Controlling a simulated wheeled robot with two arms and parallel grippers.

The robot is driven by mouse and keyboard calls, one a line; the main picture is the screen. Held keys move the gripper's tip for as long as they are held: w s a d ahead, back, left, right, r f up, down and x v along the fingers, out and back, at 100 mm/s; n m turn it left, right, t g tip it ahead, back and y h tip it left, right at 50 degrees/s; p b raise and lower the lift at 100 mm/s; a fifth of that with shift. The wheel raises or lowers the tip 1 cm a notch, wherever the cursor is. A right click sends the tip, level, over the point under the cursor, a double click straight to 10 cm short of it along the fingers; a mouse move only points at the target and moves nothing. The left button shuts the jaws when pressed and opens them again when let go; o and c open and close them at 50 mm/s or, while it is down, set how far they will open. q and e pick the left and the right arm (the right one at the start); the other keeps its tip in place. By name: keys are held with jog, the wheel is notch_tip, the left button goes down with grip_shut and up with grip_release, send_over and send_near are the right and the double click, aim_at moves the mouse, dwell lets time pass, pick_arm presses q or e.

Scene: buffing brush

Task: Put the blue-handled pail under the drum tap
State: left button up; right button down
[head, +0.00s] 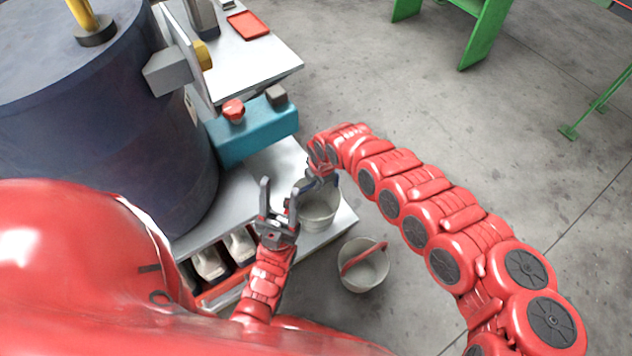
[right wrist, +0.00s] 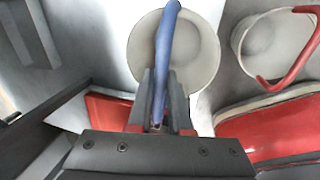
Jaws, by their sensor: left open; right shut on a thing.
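The blue-handled pail (head: 321,210) is pale grey and upright, over the front right part of the metal stand (head: 337,228). I cannot tell whether its base rests there. My right gripper (head: 322,180) is shut on its blue handle (right wrist: 166,45); the pail's rim shows below it in the right wrist view (right wrist: 205,62). My left gripper (head: 278,198) is open and empty, just left of the pail in the head view. The dark drum (head: 110,130) stands at left. A teal block with a red knob (head: 233,110) sits beside it. I cannot clearly make out the tap's spout.
A pail with a red handle (head: 363,268) stands on the floor right of the stand. A white table (head: 270,62) with a red tray (head: 249,25) is behind. White bottles (head: 210,262) sit in a low tray. Open floor lies at right, with green frames beyond.

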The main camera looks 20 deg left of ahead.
jog(key=c, duration=0.8)
grip_release()
jog(key=shift+c, duration=0.2)
jog(key=shift+r, duration=0.1)
jog(key=p+v, duration=0.7)
jog(key=v, duration=0.5)
jog(key=shift+p, duration=0.3)
